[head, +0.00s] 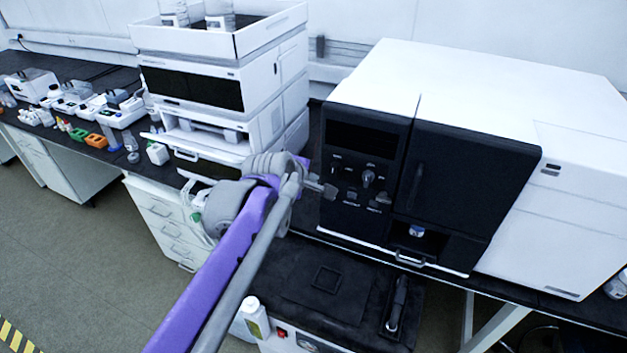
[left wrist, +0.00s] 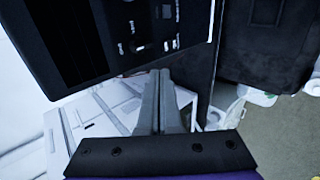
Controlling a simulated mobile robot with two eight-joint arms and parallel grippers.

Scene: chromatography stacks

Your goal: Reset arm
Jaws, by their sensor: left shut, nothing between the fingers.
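My left arm reaches in from the bottom of the head view, with purple and grey links. My left gripper (head: 328,190) is at its end, in front of the black control panel (head: 362,165) of the large white instrument (head: 470,85). In the left wrist view my left gripper (left wrist: 160,78) has its two grey fingers together, with nothing between them. The panel with its knobs (left wrist: 150,30) fills the upper part of that view. I cannot tell whether the fingertips touch the panel. My right gripper is not in view.
A white chromatography stack (head: 205,85) with a bottle tray on top stands left of the instrument. Small devices and bottles line the dark bench (head: 75,140) at far left. A black-topped unit (head: 330,290) sits low under the arm. Open floor (head: 80,260) lies at lower left.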

